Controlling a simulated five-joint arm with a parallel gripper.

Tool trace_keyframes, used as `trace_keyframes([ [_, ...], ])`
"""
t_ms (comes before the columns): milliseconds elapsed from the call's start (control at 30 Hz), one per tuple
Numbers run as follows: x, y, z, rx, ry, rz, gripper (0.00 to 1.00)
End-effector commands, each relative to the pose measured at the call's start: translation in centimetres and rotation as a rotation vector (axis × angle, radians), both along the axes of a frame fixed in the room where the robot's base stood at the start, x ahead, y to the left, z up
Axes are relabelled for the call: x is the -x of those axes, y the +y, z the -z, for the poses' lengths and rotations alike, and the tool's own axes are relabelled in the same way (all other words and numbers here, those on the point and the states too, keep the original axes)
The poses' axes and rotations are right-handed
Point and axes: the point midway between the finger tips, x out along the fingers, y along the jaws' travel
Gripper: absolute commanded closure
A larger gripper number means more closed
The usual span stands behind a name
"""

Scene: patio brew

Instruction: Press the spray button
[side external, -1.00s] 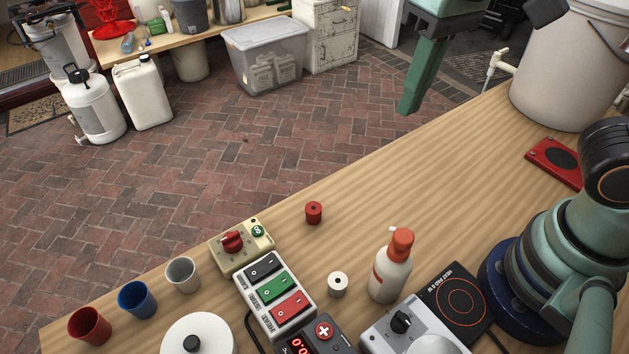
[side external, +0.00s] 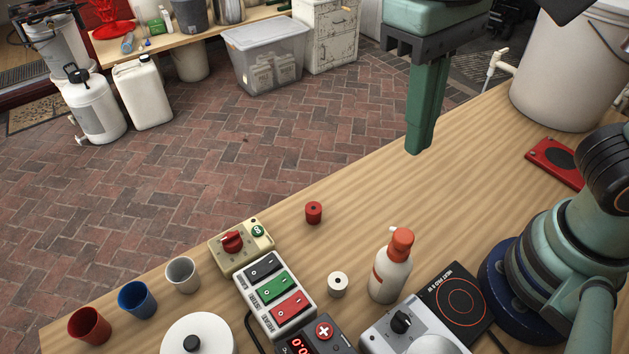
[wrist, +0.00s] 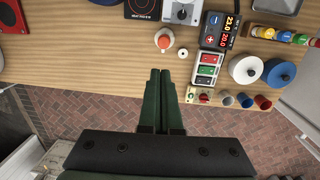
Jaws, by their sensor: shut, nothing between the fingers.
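The spray bottle (side external: 391,273) stands upright on the wooden table, white with a red-orange pump head (side external: 401,241) on top. In the wrist view its red-orange head (wrist: 164,41) shows from above, ahead of my fingers. My gripper (side external: 421,150) is shut and empty, with its green fingers pointing down. It is well above and behind the bottle in the side view, apart from it. In the wrist view the shut fingers of my gripper (wrist: 160,73) lie near the table edge. Nothing hides the pump head.
Near the bottle stand a white cylinder (side external: 338,284), a red cylinder (side external: 314,212), a switch box (side external: 275,294) and a grey knob unit (side external: 400,331). A black hot plate (side external: 461,303) lies right of it. Cups stand at the left. The table behind the bottle is clear.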

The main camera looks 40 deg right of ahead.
Motion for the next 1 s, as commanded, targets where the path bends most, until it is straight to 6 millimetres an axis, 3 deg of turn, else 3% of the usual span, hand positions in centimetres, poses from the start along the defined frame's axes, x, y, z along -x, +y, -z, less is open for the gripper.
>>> trace_keyframes([
  [600, 1.3, -0.3, 10.9, 0.004, 0.000, -0.001, 1.00],
  [800, 1.5, -0.3, 12.7, 0.002, -0.002, -0.001, 1.00],
  [1000, 1.5, -0.3, 13.2, 0.001, -0.004, -0.001, 1.00],
])
